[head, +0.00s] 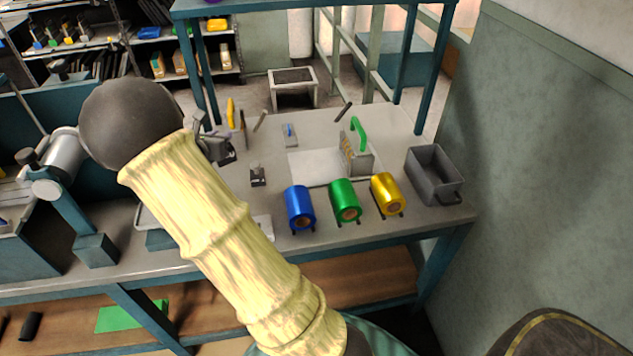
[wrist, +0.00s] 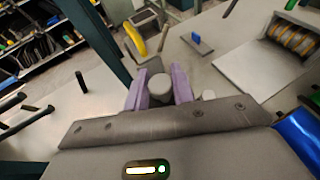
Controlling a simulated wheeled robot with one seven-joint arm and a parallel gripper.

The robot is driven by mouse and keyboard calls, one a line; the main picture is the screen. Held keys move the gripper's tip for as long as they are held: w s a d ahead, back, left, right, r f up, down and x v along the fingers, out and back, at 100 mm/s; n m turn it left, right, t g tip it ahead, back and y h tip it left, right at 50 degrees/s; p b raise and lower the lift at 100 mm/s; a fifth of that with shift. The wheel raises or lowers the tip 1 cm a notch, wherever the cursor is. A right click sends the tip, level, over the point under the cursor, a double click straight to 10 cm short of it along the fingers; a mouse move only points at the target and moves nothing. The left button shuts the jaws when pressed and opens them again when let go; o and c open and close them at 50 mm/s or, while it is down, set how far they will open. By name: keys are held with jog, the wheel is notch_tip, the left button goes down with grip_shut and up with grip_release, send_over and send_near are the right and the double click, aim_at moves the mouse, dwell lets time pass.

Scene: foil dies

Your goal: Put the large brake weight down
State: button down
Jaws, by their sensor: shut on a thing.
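My gripper (wrist: 164,84), with two purple fingers, is shut on a pale grey round-topped weight, which I take to be the large brake weight (wrist: 160,87). The wrist view looks along the fingers, so I cannot tell whether the weight's underside touches the bench. In the head view my gripper (head: 217,149) is at the left part of the bench top, mostly behind my own arm, and the weight cannot be made out there.
Blue (head: 300,206), green (head: 345,200) and gold (head: 387,193) foil rolls line the bench's front. A grey bin (head: 434,175) stands at right. A green-handled block (head: 357,152) sits by a pale plate (head: 312,168). A yellow-handled item (head: 231,112) stands behind my gripper.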

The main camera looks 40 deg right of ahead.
jog(key=shift+r, duration=0.1)
jog(key=shift+w+f+b, duration=0.1)
jog(key=shift+f+b, duration=0.5)
jog(key=shift+f, duration=2.55)
jog(key=shift+f+b, duration=0.35)
jog(key=shift+f, duration=1.5)
jog(key=shift+f, duration=0.1)
jog(key=c, duration=1.2)
grip_release()
jog(key=shift+a+f, duration=0.1)
jog(key=shift+a, duration=0.1)
jog(key=p+v, duration=0.1)
jog(key=v, duration=1.1)
